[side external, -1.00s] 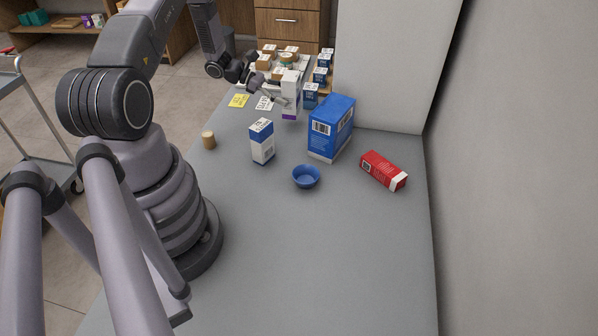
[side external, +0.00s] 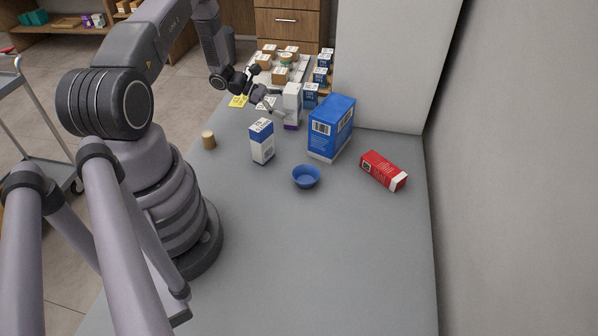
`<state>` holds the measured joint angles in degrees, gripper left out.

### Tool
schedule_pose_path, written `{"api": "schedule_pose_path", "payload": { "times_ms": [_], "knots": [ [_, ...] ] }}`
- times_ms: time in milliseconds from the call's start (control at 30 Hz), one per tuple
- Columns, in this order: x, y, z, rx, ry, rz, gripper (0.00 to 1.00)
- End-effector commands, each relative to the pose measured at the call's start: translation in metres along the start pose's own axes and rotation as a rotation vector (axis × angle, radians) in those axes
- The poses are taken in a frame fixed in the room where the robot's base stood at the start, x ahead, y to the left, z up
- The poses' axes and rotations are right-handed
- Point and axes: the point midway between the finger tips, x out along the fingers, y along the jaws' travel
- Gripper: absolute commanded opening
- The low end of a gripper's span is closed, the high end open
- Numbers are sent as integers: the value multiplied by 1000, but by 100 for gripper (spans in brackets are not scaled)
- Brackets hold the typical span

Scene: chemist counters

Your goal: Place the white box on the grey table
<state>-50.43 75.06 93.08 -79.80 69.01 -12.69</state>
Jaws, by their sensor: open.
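A white box with a purple base (side external: 292,97) stands upright, seemingly on the grey table (side external: 300,255), left of the big blue box. My gripper (side external: 277,109) is open at the left side of this box, low down by its lower half. The fingertips are small and partly against the box, so I cannot tell whether they still touch it.
A big blue box (side external: 330,127) stands to the right. A blue bowl (side external: 306,177), a lying red box (side external: 383,170) and a small wooden cylinder (side external: 208,140) are nearby. Several small boxes crowd the far end. The near table is clear.

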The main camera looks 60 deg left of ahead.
Motion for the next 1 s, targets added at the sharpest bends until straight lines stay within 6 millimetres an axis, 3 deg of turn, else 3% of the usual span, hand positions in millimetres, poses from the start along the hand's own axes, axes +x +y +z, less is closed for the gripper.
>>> {"api": "schedule_pose_path", "payload": {
  "times_ms": [267, 600, 767, 867, 967, 1000],
  "knots": [
    [-3, 0, 2, 1, 0, 1, 91],
    [-57, 1, 2, 0, -1, 4, 91],
    [-73, 1, 5, 8, 2, -2, 91],
    [-74, -1, 26, 65, 26, -44, 91],
    [-68, -10, 73, 199, 82, -137, 91],
    [-66, -18, 96, 274, 113, -187, 91]
  ]
}}
